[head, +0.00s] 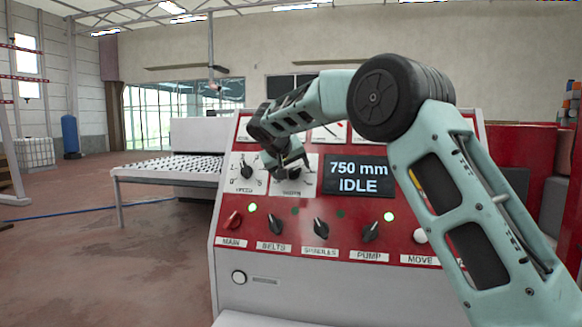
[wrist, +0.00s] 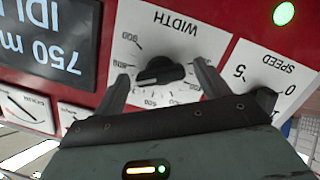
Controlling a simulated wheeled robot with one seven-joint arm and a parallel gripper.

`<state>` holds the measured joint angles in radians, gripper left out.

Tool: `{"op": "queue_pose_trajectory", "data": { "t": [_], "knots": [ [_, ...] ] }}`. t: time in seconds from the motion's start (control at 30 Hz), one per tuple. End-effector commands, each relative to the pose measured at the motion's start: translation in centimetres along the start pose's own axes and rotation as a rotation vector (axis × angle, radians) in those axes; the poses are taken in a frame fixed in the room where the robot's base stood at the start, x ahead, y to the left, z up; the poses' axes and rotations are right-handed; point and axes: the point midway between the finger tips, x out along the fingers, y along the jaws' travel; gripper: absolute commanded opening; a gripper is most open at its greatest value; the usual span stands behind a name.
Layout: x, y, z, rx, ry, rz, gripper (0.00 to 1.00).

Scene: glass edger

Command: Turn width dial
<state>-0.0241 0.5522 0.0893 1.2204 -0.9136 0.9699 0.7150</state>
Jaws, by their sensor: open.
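The width dial (wrist: 158,73) is a black pointer knob on a white scale plate, seen upside down in the wrist view. Its light-edged pointer is toward the lower left of that picture. My gripper (wrist: 161,71) is open, with one finger on each side of the knob. I cannot tell whether either finger touches it. In the head view my gripper (head: 288,166) is in front of the width plate (head: 310,166) and hides most of the knob. The display (head: 358,177) reads "750 mm IDLE".
The speed dial (head: 246,172) is just left of the width plate in the head view. A lower row holds the main (head: 232,220), belts (head: 276,224), spindles (head: 321,228) and pump (head: 371,231) switches.

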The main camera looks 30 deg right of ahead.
Motion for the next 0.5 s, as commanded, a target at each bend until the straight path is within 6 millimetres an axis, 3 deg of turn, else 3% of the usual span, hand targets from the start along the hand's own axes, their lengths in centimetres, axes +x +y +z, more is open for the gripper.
{"op": "queue_pose_trajectory", "data": {
  "t": [0.27, 0.43, 0.5],
  "knots": [
    [0.19, -0.05, 0.04, 0.000, 0.000, 0.000, 0.75],
    [0.17, -0.04, 0.04, 0.000, 0.000, 0.000, 0.33],
    [0.16, -0.05, 0.04, 0.000, 0.000, 0.000, 0.30]
  ]
}}
